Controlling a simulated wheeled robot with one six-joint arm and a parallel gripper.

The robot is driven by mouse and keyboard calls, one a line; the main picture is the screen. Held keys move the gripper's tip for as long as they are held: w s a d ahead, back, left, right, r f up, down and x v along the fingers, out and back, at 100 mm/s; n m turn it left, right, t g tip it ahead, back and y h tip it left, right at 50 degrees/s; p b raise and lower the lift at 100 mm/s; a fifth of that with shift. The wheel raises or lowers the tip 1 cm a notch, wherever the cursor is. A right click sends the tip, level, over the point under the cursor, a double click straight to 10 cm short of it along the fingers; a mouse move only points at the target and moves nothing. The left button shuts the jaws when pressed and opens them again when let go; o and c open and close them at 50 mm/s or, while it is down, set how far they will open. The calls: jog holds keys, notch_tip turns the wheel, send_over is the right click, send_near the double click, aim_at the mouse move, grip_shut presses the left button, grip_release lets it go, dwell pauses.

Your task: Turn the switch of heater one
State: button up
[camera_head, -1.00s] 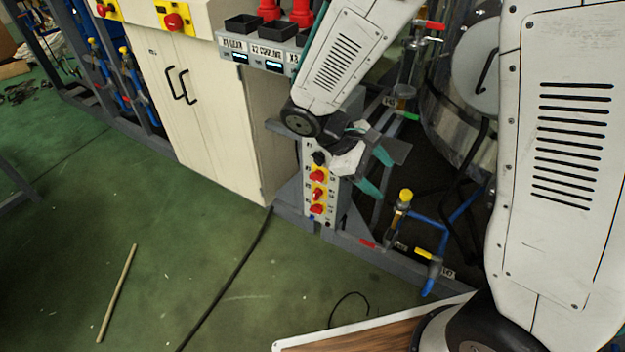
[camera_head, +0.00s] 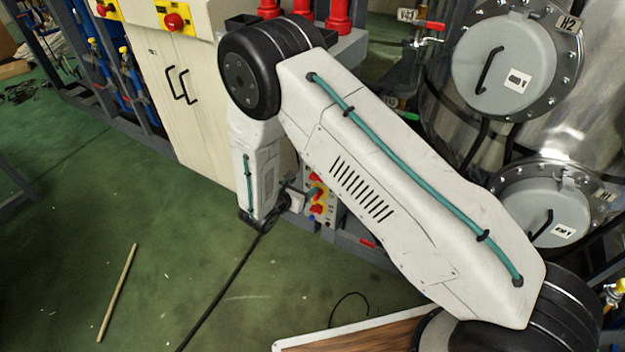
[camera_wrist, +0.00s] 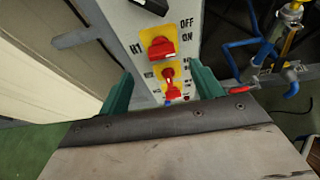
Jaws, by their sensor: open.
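A narrow grey switch panel (camera_wrist: 185,12) fills the upper middle of the wrist view. The heater one switch (camera_wrist: 161,48) is a red knob on a yellow plate, labelled H1, with OFF and ON printed beside it. My gripper (camera_wrist: 160,75) is open, with its two teal fingers apart on either side of the lower panel; nothing is between them that I can see touching. In the head view my gripper (camera_head: 309,194) is at the left of the panel's red knobs, partly hidden by my arm.
A black knob (camera_wrist: 152,5) sits above the H1 switch, and more red knobs (camera_wrist: 168,74) sit below. A cream cabinet (camera_head: 185,110) stands to the left. Blue pipes with a yellow-topped valve (camera_wrist: 290,12) are to the right. The green floor at left is mostly free.

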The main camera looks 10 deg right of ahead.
aim_at(315, 177)
jog(key=x, duration=0.7)
jog(key=shift+d+f, duration=0.1)
jog(key=shift+d, duration=0.1)
jog(key=c, duration=1)
